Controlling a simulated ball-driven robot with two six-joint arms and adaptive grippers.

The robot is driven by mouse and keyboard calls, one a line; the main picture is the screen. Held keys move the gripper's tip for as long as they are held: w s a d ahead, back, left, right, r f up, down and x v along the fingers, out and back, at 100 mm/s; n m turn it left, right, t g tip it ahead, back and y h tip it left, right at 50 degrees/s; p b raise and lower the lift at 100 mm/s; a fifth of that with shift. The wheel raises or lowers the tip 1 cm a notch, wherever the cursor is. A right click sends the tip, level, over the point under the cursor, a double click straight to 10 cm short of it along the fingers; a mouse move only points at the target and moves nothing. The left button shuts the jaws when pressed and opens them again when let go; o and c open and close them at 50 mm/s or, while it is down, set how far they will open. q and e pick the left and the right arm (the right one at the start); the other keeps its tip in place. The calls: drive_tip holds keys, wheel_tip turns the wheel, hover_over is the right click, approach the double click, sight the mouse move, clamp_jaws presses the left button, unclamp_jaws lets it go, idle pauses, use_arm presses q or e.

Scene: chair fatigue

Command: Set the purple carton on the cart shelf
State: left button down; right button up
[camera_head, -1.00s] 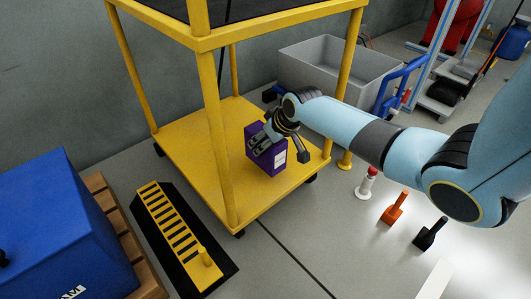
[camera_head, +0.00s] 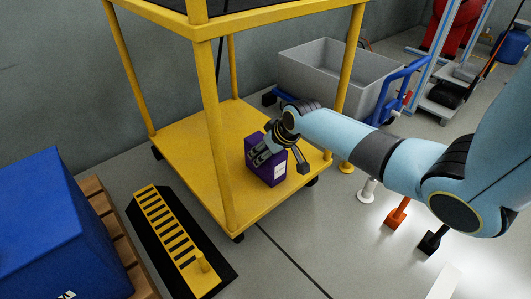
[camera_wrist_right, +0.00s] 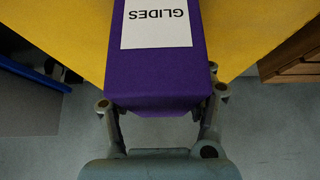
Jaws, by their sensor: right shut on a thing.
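The purple carton (camera_head: 267,170) is at the lower yellow shelf of the cart (camera_head: 185,150), near its right edge. It looks upright; whether its base touches the shelf I cannot tell. My right gripper (camera_head: 268,152) is shut on the carton from above. In the right wrist view the carton (camera_wrist_right: 155,75) fills the space between the fingers (camera_wrist_right: 160,108), with a white label reading GLIDES and the yellow shelf (camera_wrist_right: 60,25) behind it. My left gripper is not in view.
A yellow cart post (camera_head: 217,140) stands just left of the carton, and the upper shelf (camera_head: 255,22) is above. A grey tub (camera_head: 335,80) stands behind. The shelf's left part is clear.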

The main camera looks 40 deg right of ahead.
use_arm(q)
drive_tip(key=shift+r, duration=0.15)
use_arm(e)
drive_tip(key=o, duration=1.5)
drive_tip(key=shift+f, duration=0.1)
drive_tip(key=shift+c, duration=0.2)
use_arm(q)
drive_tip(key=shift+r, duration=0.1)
